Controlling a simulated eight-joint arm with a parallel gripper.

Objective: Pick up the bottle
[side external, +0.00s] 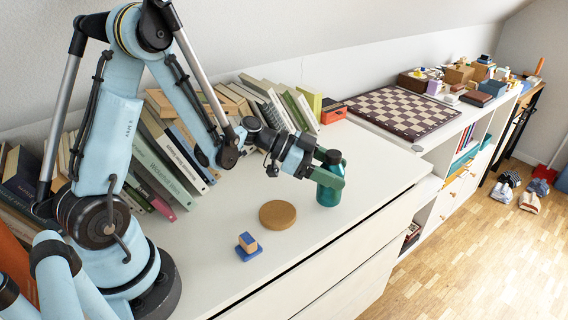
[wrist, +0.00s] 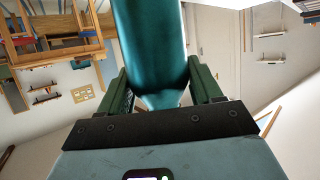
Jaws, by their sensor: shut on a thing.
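In the wrist view the bottle (wrist: 152,50) fills the upper middle, between the two green fingers of my gripper (wrist: 155,85). The gripper is shut on it. Part of the bottle is hidden behind a finger in the side view. I cannot tell whether its base touches the dresser top.
A round brown disc (side external: 278,214) and small blue and tan blocks (side external: 248,246) lie on the dresser top (side external: 370,165). Books (side external: 165,160) line the wall behind. A red-orange box (side external: 333,111) and a checkered board (side external: 403,110) are farther back. The dresser's front edge drops to the floor.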

